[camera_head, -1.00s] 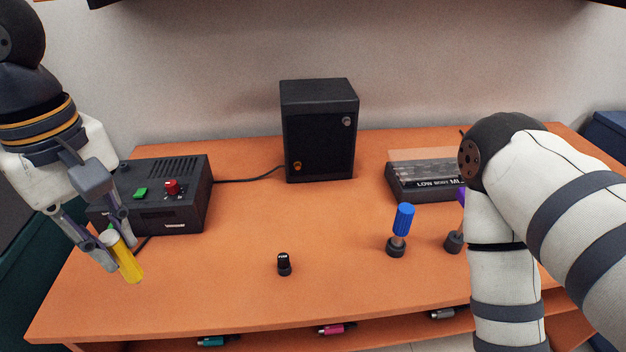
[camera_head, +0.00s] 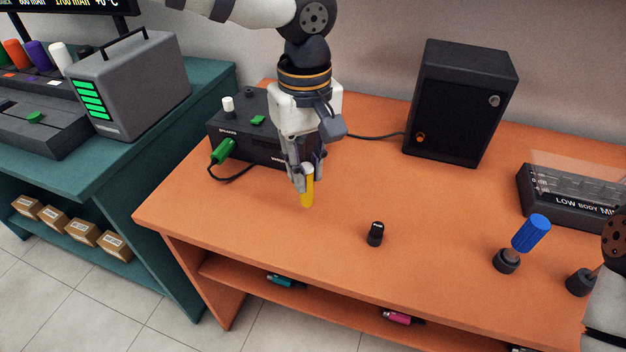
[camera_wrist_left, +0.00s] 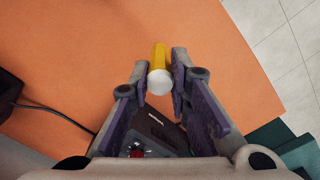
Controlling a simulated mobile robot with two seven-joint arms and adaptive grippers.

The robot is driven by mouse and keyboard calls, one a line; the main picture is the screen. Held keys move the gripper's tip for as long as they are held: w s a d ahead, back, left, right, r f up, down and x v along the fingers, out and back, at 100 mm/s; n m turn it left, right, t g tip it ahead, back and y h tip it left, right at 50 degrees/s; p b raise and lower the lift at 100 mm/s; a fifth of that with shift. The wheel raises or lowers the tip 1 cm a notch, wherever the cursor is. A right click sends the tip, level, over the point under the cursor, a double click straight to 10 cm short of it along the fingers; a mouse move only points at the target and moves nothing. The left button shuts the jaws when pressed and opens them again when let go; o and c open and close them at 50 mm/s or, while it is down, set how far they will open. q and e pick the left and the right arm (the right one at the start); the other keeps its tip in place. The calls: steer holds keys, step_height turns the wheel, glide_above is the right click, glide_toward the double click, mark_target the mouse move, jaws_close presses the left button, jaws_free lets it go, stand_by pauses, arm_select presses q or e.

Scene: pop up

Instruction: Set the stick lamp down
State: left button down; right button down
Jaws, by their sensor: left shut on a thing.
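The stick lamp is a short yellow stick (camera_head: 307,190) with a whitish end, near upright in the head view. My left gripper (camera_head: 304,180) is shut on it, over the left part of the orange table (camera_head: 260,215). Whether its lower end touches the table I cannot tell. In the left wrist view the yellow stick (camera_wrist_left: 158,57) sits between the two fingers of my left gripper (camera_wrist_left: 158,73), its whitish end towards the camera. My right gripper is not in view; only part of my right arm shows at the right edge.
A black box (camera_head: 230,138) with a green plug (camera_head: 222,151) stands behind my left gripper. A black knob-like piece (camera_head: 375,234) stands to the right, a blue-handled stick (camera_head: 530,233) farther right. A black speaker-like box (camera_head: 460,100) stands behind. The table's front left is clear.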

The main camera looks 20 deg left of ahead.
mark_target(310, 183)
arm_select(q)
steer(key=shift+w+d+f, duration=0.1)
steer(key=shift+w+f, duration=0.1)
steer(key=shift+f, duration=0.75)
steer(key=shift+w+d+f, duration=0.1)
steer(key=shift+w+f, duration=0.05)
steer(key=shift+f, duration=0.75)
steer(key=shift+f, duration=0.2)
steer(key=c, duration=1.5)
jaws_free()
steer(key=shift+r, duration=0.1)
step_height(310, 183, up, 12)
steer(key=shift+r, duration=0.1)
